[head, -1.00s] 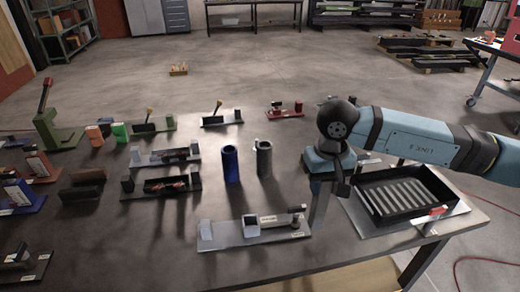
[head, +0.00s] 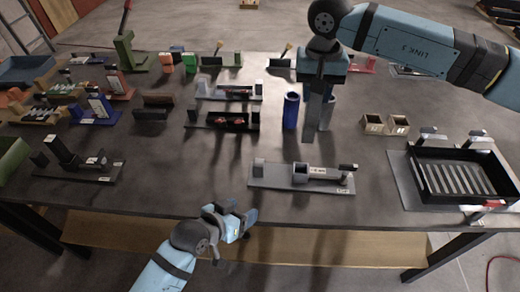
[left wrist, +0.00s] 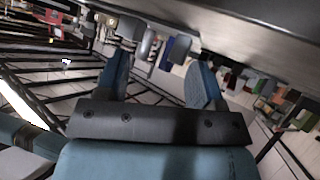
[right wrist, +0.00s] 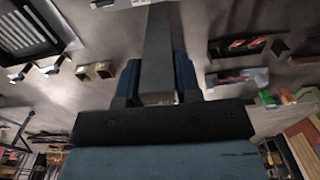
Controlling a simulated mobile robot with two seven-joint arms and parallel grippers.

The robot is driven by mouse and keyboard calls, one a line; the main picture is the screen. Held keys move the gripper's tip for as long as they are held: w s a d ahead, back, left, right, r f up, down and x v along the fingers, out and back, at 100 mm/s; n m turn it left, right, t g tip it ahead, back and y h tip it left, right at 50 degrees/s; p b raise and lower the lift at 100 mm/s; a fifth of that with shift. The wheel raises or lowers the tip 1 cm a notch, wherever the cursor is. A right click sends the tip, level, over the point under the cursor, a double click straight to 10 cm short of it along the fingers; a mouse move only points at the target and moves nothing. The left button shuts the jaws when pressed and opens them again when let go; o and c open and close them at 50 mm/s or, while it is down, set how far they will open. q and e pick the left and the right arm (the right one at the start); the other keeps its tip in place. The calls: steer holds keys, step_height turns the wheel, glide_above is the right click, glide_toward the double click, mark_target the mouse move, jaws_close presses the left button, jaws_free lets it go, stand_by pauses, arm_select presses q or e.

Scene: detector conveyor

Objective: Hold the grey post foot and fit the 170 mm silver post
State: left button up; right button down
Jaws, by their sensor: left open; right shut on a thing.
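My right gripper (head: 322,82) is shut on a long silver post (head: 313,122), which hangs down in front of the holder tubes. The post also shows between the fingers in the right wrist view (right wrist: 158,45). A grey piece with a square socket and a label, which looks like the post foot (head: 301,173), lies on a light grey fixture plate (head: 270,182) near the table's front. My left gripper (head: 235,214) is open and empty at the front edge, left of and nearer than that plate. Its two spread fingers show in the left wrist view (left wrist: 158,85).
A blue tube (head: 291,111) stands just left of the post; a grey tube is mostly hidden behind it. Two small tan boxes (head: 385,125) and a black slatted tray (head: 465,178) are to the right. Several fixtures fill the left. Table front between is clear.

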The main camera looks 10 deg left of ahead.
mark_target(258, 165)
arm_select(q)
steer(key=w+d+r+g, duration=0.1)
steer(key=w, duration=0.1)
steer(key=w+d+g+y, duration=0.1)
steer(key=w+d, duration=0.1)
steer(key=w+d+r+n+g, duration=0.1)
steer(key=w, duration=0.1)
steer(key=shift+w+d+r+y, duration=0.15)
steer(key=shift+d+r+y, duration=0.15)
steer(key=shift+y, duration=0.1)
steer(key=w+a+r+n+g+y, duration=0.2)
steer(key=w+r+n+y, duration=0.1)
steer(key=w+r+y, duration=0.25)
steer(key=shift+h, duration=0.25)
steer(key=x, duration=1.2)
steer(key=shift+d, duration=0.15)
steer(key=shift+s, duration=0.1)
